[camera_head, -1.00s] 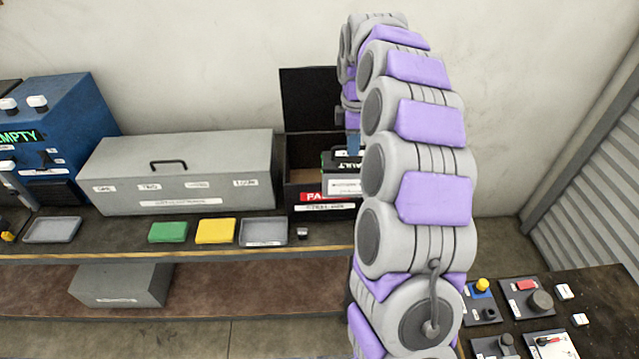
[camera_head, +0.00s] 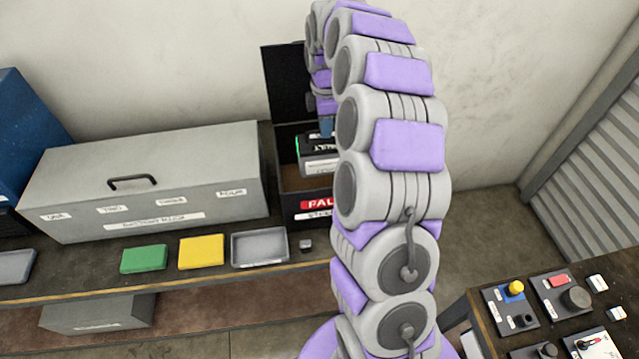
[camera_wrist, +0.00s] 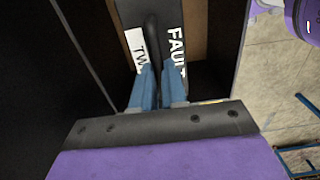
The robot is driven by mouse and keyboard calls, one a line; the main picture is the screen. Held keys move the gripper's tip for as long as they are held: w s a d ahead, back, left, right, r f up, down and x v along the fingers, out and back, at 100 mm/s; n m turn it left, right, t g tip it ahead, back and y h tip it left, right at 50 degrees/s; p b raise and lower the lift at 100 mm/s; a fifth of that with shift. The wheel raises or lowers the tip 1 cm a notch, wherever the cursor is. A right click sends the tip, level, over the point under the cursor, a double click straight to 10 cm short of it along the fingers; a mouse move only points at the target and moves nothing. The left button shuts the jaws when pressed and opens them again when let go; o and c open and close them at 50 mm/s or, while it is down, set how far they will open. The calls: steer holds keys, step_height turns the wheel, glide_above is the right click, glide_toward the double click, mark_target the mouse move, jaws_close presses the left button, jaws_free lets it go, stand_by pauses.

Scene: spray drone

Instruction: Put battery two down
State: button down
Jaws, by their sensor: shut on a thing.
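Battery two (camera_head: 318,165) is a dark block with pale labels, a black handle and a green light on its left edge. In the wrist view its "TWO" label (camera_wrist: 137,52) and a "FAULT" label show beside the handle. My gripper (camera_wrist: 160,75) has its blue fingers shut on the handle; it also shows in the head view (camera_head: 326,127). The battery is at the mouth of an open black box (camera_head: 295,205) with a red label on its front. Whether it touches the box floor is hidden.
The box's lid (camera_head: 285,82) stands raised behind. A long grey case (camera_head: 150,180) is at its left. A green pad (camera_head: 144,259), a yellow pad (camera_head: 201,252) and a grey tray (camera_head: 259,262) lie in front. A side table (camera_head: 560,320) with controls is at lower right.

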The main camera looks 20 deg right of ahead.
mark_target(325, 140)
steer(key=shift+w+a+f, duration=0.15)
steer(key=shift+a+f, duration=0.3)
steer(key=shift+f, duration=0.05)
steer(key=f+b, duration=0.1)
steer(key=f, duration=0.4)
steer(key=shift+d+f+b, duration=0.2)
steer(key=shift+f+b, duration=0.05)
steer(key=shift+b, duration=0.1)
steer(key=shift+d+f, duration=0.2)
steer(key=shift+f, duration=0.1)
steer(key=shift+a+f+b, duration=0.2)
steer(key=shift+f+b, duration=0.05)
steer(key=shift+f, duration=0.6)
steer(key=shift+a+f+b, duration=0.15)
steer(key=shift+f+b, duration=0.1)
steer(key=shift+f, duration=0.55)
steer(key=c, duration=1.2)
jaws_free()
steer(key=shift+d, duration=0.1)
steer(key=shift+o, duration=0.2)
